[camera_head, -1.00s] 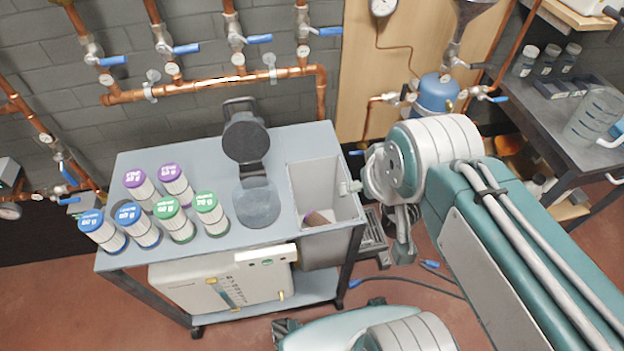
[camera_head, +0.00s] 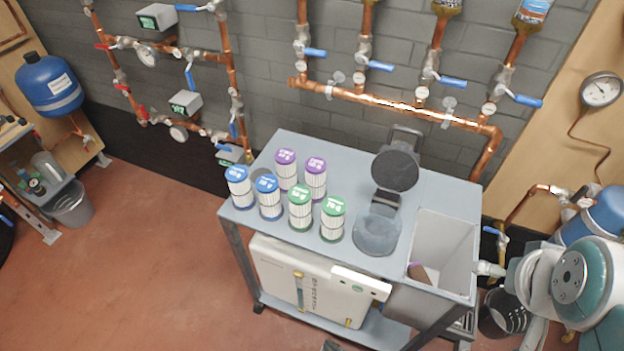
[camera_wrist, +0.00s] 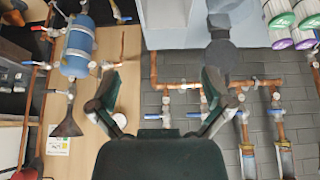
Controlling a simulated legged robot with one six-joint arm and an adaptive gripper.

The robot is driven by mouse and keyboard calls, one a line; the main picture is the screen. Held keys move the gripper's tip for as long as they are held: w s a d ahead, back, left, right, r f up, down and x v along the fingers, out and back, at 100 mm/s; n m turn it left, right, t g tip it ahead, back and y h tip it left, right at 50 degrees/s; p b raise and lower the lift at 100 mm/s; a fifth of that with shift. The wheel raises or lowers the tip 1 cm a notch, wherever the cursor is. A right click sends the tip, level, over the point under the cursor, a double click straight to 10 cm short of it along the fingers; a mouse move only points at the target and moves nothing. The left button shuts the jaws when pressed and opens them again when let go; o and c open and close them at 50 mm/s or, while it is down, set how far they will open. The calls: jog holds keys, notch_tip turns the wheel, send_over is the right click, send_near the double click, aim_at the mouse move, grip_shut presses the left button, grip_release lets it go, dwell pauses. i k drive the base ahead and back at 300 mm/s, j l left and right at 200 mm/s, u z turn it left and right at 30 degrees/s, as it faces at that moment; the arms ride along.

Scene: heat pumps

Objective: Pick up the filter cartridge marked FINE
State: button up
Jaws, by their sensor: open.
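Several white pleated cartridges with coloured caps stand upright at the left of a grey cart (camera_head: 340,150). Two have blue caps (camera_head: 238,187), (camera_head: 267,197), two purple (camera_head: 286,169), (camera_head: 315,179) and two green (camera_head: 300,209), (camera_head: 333,219). The cap lettering is too small to read, so I cannot tell which is marked FINE. In the wrist view, green-capped (camera_wrist: 279,18) and purple-capped cartridges (camera_wrist: 282,43) show at the upper right. My gripper (camera_wrist: 160,85) is open and empty, its fingers wide apart, away from the cartridges.
Copper pipes with blue valves (camera_head: 390,98) run behind the cart.

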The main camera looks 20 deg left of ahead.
aim_at(285, 158)
jog(key=k+j+z, duration=0.1)
jog(key=k+j, duration=0.25)
jog(key=j, duration=0.15)
jog(key=k+j+z, duration=0.1)
jog(key=k+j, duration=0.3)
jog(key=j+z, duration=0.3)
jog(key=j, duration=1.25)
jog(key=i+j, duration=0.3)
jog(key=i+j+z, duration=0.1)
jog(key=i+j, duration=0.15)
jog(key=j, duration=0.25)
